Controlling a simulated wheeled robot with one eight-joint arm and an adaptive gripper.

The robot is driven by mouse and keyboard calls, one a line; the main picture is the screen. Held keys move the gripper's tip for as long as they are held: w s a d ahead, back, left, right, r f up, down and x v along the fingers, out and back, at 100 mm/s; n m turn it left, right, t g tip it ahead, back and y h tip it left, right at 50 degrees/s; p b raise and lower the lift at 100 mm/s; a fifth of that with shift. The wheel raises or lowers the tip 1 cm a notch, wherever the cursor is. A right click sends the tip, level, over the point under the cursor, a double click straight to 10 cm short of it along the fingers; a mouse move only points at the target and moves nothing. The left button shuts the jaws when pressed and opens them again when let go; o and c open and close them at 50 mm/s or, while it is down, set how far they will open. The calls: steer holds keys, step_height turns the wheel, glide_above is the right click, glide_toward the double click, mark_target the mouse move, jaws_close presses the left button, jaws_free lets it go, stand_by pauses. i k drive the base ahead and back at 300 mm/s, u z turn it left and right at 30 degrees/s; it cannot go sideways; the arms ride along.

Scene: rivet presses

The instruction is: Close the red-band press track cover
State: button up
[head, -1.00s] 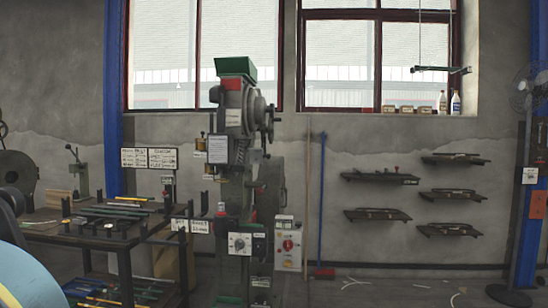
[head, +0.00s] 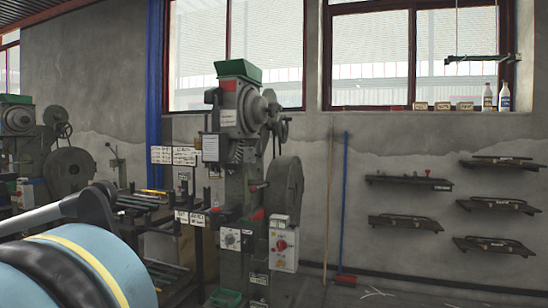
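A grey press (head: 236,180) with a green hopper on top stands upright near the middle of the head view. It has a red band (head: 228,85) just under the hopper. A flywheel is on its right side, and white labels are on its front. Its track and track cover are too small and dark to make out, so I cannot tell whether the cover is open or shut. My gripper is not in view.
A control box (head: 284,248) with a red knob is at the press's right. A bench (head: 150,202) with bars stands to its left, and another press (head: 62,165) is farther left. A broom (head: 344,208) leans on the wall. Wall shelves (head: 409,181) hang at right. Floor at front right looks clear.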

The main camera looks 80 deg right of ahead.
mark_target(250, 155)
steer(key=k, duration=1.3)
steer(key=z, duration=2.45)
steer(key=i, duration=1)
steer(key=u, duration=0.05)
steer(key=k, duration=0.5)
steer(key=u, duration=0.05)
